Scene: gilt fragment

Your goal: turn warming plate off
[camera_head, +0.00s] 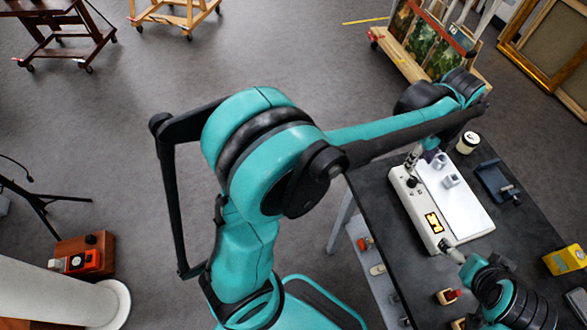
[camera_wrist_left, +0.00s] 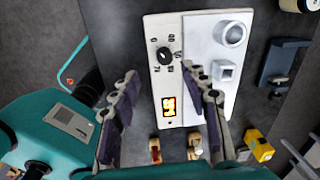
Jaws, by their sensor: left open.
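The warming plate (camera_head: 466,208) is a white slab on the dark table, with a cream control strip along its left side. The strip carries a black knob (camera_wrist_left: 165,55) with marks around it and a lit orange display (camera_wrist_left: 168,106). My left gripper (camera_head: 418,160) is open above the strip. In the left wrist view its purple-padded fingers (camera_wrist_left: 160,74) stand apart, with the knob just beyond the gap; I see no contact. My right gripper (camera_head: 454,251) is low by the strip's near end; its fingers are too small to judge.
Two pale pieces sit on the plate, a round one (camera_wrist_left: 232,34) and a square one (camera_wrist_left: 224,72). A white cup (camera_head: 467,143), a blue-grey clamp-like tool (camera_head: 492,181) and a yellow box (camera_head: 566,259) stand to the right. Small wooden-handled items (camera_head: 448,296) lie near the front.

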